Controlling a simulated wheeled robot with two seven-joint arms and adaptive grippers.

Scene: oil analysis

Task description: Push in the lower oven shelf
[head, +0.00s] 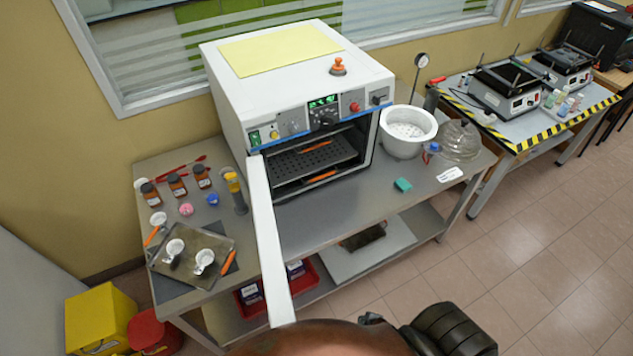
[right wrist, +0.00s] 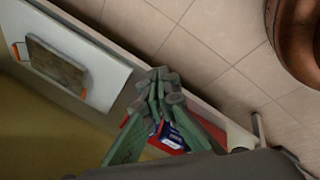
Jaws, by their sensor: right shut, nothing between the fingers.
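The white oven (head: 285,95) stands on the bench with its door (head: 268,240) swung open toward me on the left. Inside, a dark perforated upper shelf (head: 290,165) has an orange handle (head: 315,147). Below it, the lower shelf (head: 290,188) shows as a dark strip with an orange handle (head: 321,177); the upper shelf hides most of it, so its exact depth is hard to judge. My right gripper (right wrist: 163,78) is shut and empty in the right wrist view, apart from the oven shelves. My left gripper is out of view.
Bottles (head: 177,184) and a tray with cups (head: 225,250) lie left. Below are a red bin (head: 305,280) and the bench's lower shelf (head: 400,235). Floor is clear at right.

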